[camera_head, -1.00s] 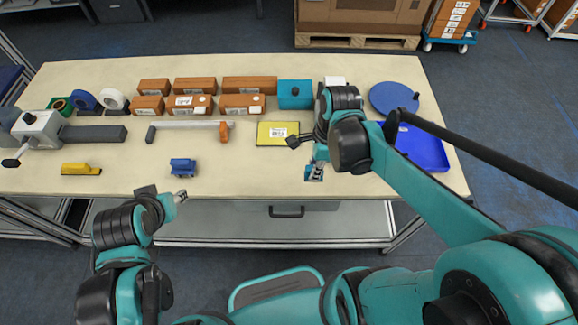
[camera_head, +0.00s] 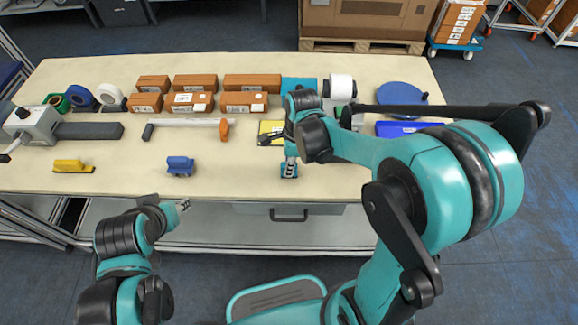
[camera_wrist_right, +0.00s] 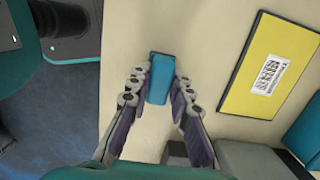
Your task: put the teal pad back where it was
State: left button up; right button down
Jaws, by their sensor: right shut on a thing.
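The teal pad (camera_wrist_right: 161,79) is between the fingers of my right gripper (camera_wrist_right: 160,98) in the right wrist view, and the gripper is shut on it. In the head view, the right gripper (camera_head: 290,165) is over the front part of the table, with the pad (camera_head: 289,171) small at its tip. I cannot tell whether the pad touches the table. My left gripper (camera_head: 182,205) hangs low in front of the table's front edge, and its jaws are too small to read.
A yellow labelled pad (camera_wrist_right: 238,73) lies to the right in the wrist view. A teal box (camera_head: 299,83) stands behind my right arm. A blue block (camera_head: 180,166) and a yellow block (camera_head: 72,166) sit left. Brown boxes (camera_head: 192,82) line the back. A blue tray (camera_head: 395,129) is right.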

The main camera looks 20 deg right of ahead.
jog(key=shift+r, duration=0.1)
jog(key=shift+f, duration=0.2)
jog(key=c, duration=1.4)
grip_release()
jog(key=shift+r, duration=0.25)
notch_tip(320, 180, up, 11)
jog(key=d+p, duration=0.1)
jog(key=p, duration=0.3)
jog(key=s+d+r+n+t, duration=0.1)
jog(key=s+n, duration=0.4)
jog(key=n, duration=0.5)
jog(key=s+d+r+n+t+h, duration=0.1)
jog(key=s+n+t, duration=0.4)
jog(key=n, duration=0.6)
jog(key=shift+s+d+r+t, duration=0.2)
jog(key=shift+d+r+t, duration=0.2)
jog(key=shift+d+r, duration=0.4)
